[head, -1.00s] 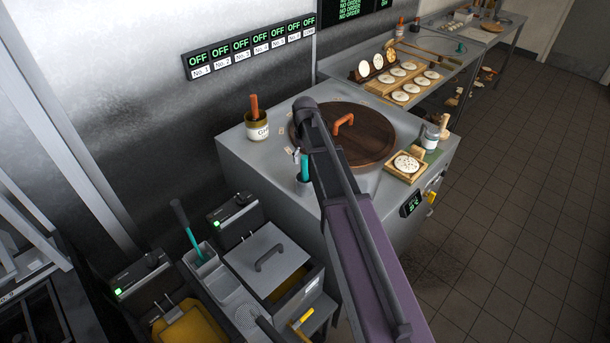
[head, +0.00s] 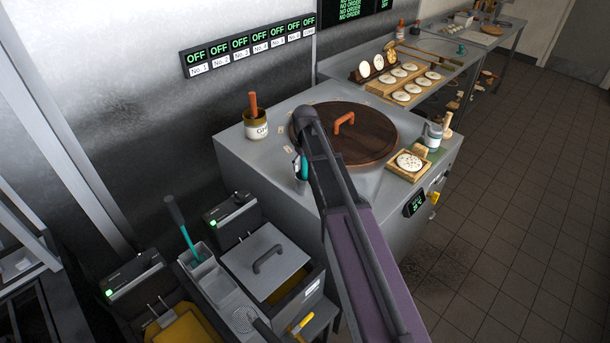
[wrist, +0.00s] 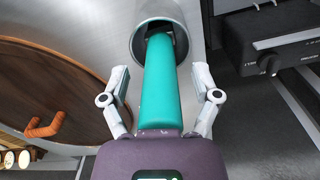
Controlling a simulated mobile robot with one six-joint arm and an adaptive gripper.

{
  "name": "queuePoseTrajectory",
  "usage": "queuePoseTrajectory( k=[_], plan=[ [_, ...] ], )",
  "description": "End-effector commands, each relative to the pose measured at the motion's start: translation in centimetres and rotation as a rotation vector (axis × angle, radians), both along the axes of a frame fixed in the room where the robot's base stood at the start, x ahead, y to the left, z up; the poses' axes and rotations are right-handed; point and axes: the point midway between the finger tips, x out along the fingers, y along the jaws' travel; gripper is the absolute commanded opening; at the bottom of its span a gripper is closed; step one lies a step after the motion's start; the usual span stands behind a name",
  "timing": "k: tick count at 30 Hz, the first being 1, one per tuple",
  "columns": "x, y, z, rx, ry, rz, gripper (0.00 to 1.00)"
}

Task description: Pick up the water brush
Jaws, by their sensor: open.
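The water brush has a teal handle (wrist: 160,88) that stands in a round metal cup (wrist: 140,42) in the wrist view. Its lower end is hidden inside the cup. My gripper (wrist: 160,82) is open around the handle, one finger on each side, with a gap visible on both sides. In the head view, a strip of the teal handle (head: 302,168) shows at the left edge of my arm, on the oven's steel top. My arm hides most of the handle and the gripper there.
A wooden lid with an orange handle (head: 343,121) covers the oven opening. A labelled pot (head: 256,130) stands at the back left of the top. A wooden board with a round dotted pad (head: 408,168) lies on the right. Fryers (head: 235,217) stand lower left.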

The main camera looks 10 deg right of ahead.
Motion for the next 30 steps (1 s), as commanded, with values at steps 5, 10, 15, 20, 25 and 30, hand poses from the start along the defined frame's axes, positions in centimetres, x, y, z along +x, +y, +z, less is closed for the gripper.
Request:
queuePoseTrajectory(
  k=[5,10,15,20,25,30],
  plan=[
    [-0.01,0.02,0.02,0.0,0.0,0.0,0.8],
    [0.0,0.03,0.02,0.0,0.0,0.0,0.8],
    [0.0,0.04,0.01,0.0,0.0,0.001,0.8],
    [0.0,0.05,0.01,0.0,0.0,0.001,0.44],
    [-0.01,0.06,0.01,0.0,0.0,0.001,0.0],
    [0.0,0.06,0.01,0.0,0.0,0.001,0.0]
  ],
)
